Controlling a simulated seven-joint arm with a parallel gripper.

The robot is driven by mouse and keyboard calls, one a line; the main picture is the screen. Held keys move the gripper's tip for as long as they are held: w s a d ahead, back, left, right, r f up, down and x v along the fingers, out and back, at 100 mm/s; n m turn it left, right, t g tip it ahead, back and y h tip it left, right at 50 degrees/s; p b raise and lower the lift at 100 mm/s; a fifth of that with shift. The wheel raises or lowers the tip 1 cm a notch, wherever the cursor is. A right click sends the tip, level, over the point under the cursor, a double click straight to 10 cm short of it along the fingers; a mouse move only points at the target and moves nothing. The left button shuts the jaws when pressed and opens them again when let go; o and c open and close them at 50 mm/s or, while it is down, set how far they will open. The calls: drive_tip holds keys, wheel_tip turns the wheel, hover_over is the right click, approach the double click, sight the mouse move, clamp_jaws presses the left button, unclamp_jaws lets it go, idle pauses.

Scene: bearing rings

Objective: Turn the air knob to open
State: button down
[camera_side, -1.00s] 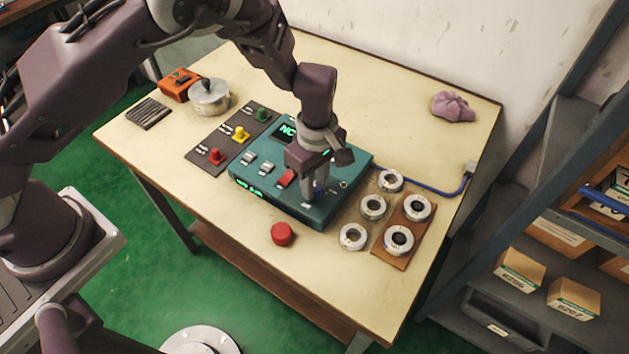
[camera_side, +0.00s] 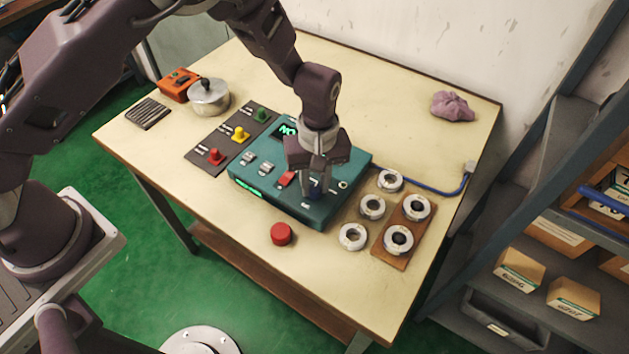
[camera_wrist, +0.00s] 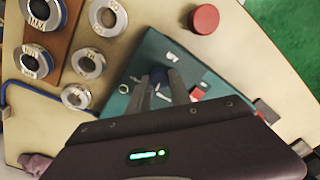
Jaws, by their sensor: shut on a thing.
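The air knob (camera_side: 314,190) is a small dark blue knob on the right part of the teal control box (camera_side: 262,202). My gripper (camera_side: 313,187) points down over the box and is shut on the knob. In the wrist view the dark blue knob (camera_wrist: 159,75) shows between the tips of my two fingers (camera_wrist: 162,84). The fingers cover part of the knob, so I cannot read its exact angle. The box also carries a red switch (camera_side: 286,179), grey switches and a green-lit display (camera_side: 287,129), partly hidden by my wrist.
Several bearing rings lie right of the box, two on a brown board (camera_side: 388,255). A red button (camera_side: 281,234) stands in front. A dark strip with coloured knobs (camera_side: 197,161), a metal pot (camera_side: 209,97) and an orange box (camera_side: 178,84) are left. A purple cloth (camera_side: 452,106) lies at the back right.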

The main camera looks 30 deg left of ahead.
sight(317, 187)
drive_tip(key=m, duration=0.5)
drive_tip(key=shift+m, duration=0.3)
drive_tip(key=m, duration=0.5)
drive_tip(key=shift+d+m, duration=0.15)
drive_tip(key=shift+m, duration=0.25)
drive_tip(key=c, duration=1.2)
unclamp_jaws()
drive_tip(key=shift+o, duration=0.2)
wheel_tip(317, 187, up, 7)
drive_tip(key=shift+d+f, duration=0.1)
